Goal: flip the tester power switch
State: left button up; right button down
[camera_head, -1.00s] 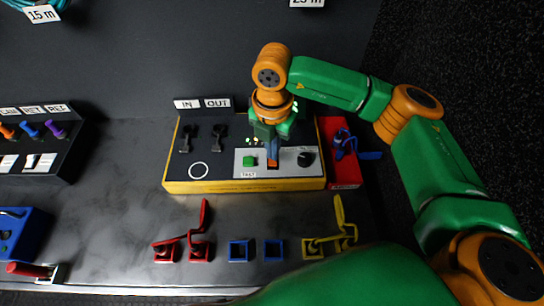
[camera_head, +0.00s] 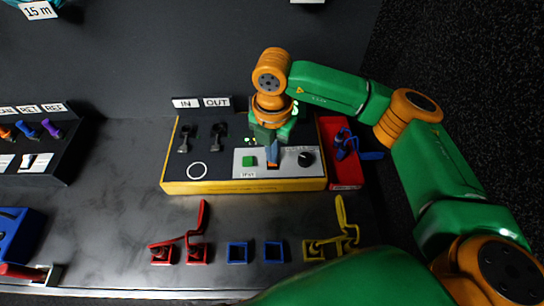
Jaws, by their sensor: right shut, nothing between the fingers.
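The tester (camera_head: 243,186) is a dark box with a yellow edge and a light panel, in the middle of the bench in the head view. On its panel are a green TEST button (camera_head: 249,161), a small orange-red switch (camera_head: 272,165) and a black knob (camera_head: 305,159). My right gripper (camera_head: 272,158) points down over the panel, with its blue fingertips shut and empty right at the orange-red switch. The fingers partly hide the switch, so its position and any contact are unclear. My left gripper is not in view.
A red tray (camera_head: 345,181) with a blue piece stands at the tester's right. Red (camera_head: 197,254), blue (camera_head: 237,252) and yellow (camera_head: 313,251) holders line the front of the bench. IN and OUT labels stand behind the tester. A rack with coloured plugs (camera_head: 50,128) is at left.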

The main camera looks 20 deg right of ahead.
jog(key=shift+f, duration=0.15)
jog(key=shift+s, duration=0.1)
notch_tip(320, 180, up, 7)
jog(key=p, duration=0.4)
jog(key=shift+p, duration=0.35)
